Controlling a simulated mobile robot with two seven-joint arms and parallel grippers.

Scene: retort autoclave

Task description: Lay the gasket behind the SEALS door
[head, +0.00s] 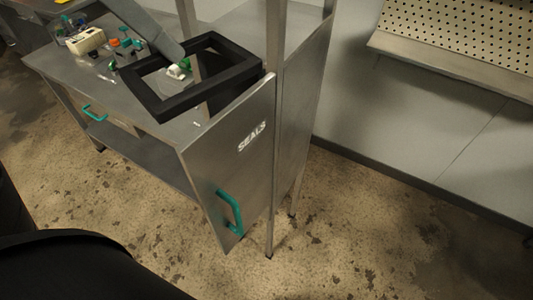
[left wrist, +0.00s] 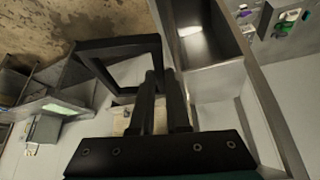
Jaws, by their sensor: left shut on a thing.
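The gasket (head: 210,97) is a black, roughly square frame, tilted over the right end of the steel table in the head view. My left gripper (head: 181,60) is shut on one side of it; the grey arm link and the gasket hide much of the grip. In the left wrist view the gasket (left wrist: 95,47) extends left from the fingertips of my left gripper (left wrist: 158,76). The SEALS door (head: 215,165) is a steel panel below the gasket, with a teal handle (head: 231,212). My right gripper is out of view.
Small green, orange and white parts (head: 122,43) and a cream block (head: 86,40) lie on the steel table (head: 75,68). A second teal handle (head: 95,112) is on its front. Upright posts (head: 274,45) stand at the right. A perforated panel (head: 455,30) hangs on the wall.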

